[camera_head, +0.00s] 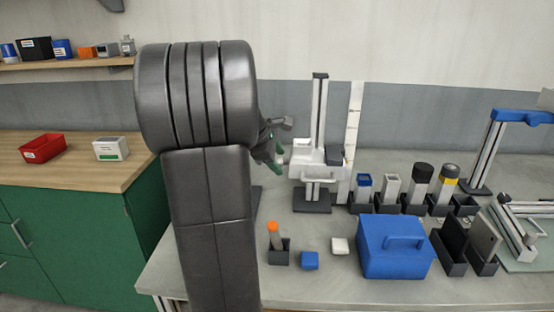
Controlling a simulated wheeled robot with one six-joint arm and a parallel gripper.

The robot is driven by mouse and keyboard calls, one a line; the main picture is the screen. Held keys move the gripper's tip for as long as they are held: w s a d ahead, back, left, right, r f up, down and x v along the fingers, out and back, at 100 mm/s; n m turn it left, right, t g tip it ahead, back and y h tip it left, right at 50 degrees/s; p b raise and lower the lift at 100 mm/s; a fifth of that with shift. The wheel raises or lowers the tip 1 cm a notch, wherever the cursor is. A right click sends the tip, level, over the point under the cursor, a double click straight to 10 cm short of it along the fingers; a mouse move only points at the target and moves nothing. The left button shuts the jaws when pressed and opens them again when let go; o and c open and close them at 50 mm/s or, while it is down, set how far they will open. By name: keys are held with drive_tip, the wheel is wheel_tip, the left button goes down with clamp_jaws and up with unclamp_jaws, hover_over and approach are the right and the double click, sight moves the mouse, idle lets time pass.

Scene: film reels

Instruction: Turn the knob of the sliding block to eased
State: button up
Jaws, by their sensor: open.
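The sliding block (312,157) is a white carriage with a dark part on its right side. It sits on an upright rail (319,95) that stands on a dark foot on the grey bench. My gripper (277,145) is open, just left of the block, with its fingers pointing toward it. A green finger and a grey finger show. A small pale piece at the block's left side lies close to the green finger; I cannot tell whether it is the knob or whether they touch. My arm hides part of the gripper. No setting mark is readable.
A pale upright strip (353,130) stands right of the rail. Dark holders with blocks and cylinders line the bench to the right. A blue box (394,247), a blue cube (310,260), a white cube (340,246) and an orange-topped item (273,236) lie in front.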

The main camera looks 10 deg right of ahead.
drive_tip(key=c, duration=1)
drive_tip(key=shift+o, duration=0.2)
drive_tip(key=shift+f, duration=0.1)
drive_tip(key=shift+f+b, duration=0.15)
drive_tip(key=shift+b, duration=0.7)
drive_tip(key=shift+s+t+h+b, duration=0.1)
drive_tip(key=shift+t+h+b, duration=0.2)
drive_tip(key=shift+t+b, duration=0.45)
drive_tip(key=shift+r, duration=0.2)
drive_tip(key=o, duration=1)
drive_tip(key=shift+c, duration=0.2)
